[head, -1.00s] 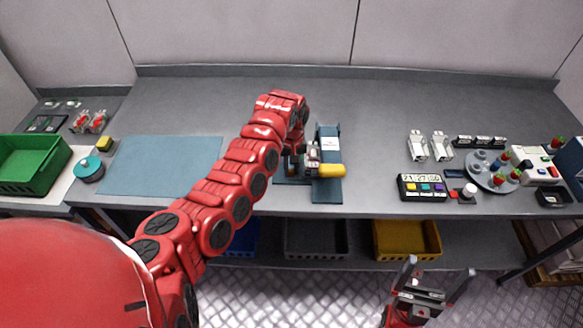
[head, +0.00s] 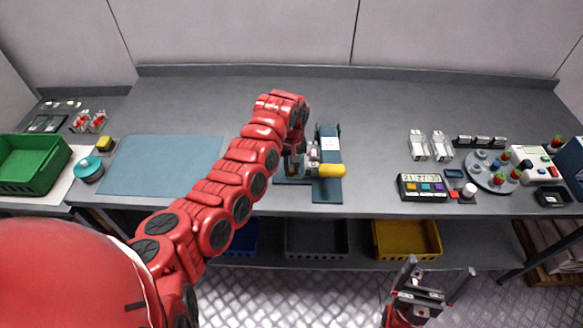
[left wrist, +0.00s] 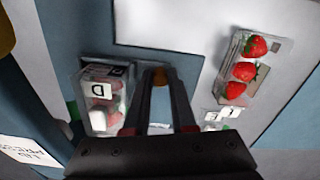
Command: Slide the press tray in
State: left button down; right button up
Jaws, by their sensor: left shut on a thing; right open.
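The blue lid press (head: 329,190) with its yellow handle (head: 331,171) stands at the front middle of the bench. My left gripper (left wrist: 162,85) is at the press's left side, in the head view mostly hidden by its own arm. In the left wrist view its fingers close on a small brownish knob (left wrist: 163,74), which appears to belong to the press tray; most of it is hidden. Beside the fingers is a clear punnet (left wrist: 90,76) labelled D. My right gripper (head: 432,281) is open and empty in front of the bench.
A clear punnet with several strawberries (left wrist: 244,72) lies right of the fingers. A blue mat (head: 160,166) and green crate (head: 30,181) are to the left. The bench's back is clear.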

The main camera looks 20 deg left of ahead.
aim_at(308, 167)
dwell(0.4)
pick_arm(q)
jog(key=shift+w+d+f+b, duration=0.1)
jog(key=shift+d+f+b, duration=0.1)
jog(key=shift+d+b, duration=0.15)
jog(key=d+b, duration=0.1)
jog(key=w+d+b, duration=0.1)
jog(key=d+b, duration=0.1)
jog(key=shift+w+d, duration=0.1)
jog(key=shift+d, duration=0.1)
jog(key=shift+d+r, duration=0.15)
jog(key=shift+d, duration=0.1)
jog(key=shift+r, duration=0.1)
jog(key=c, duration=1)
grip_release()
jog(key=shift+d, duration=0.1)
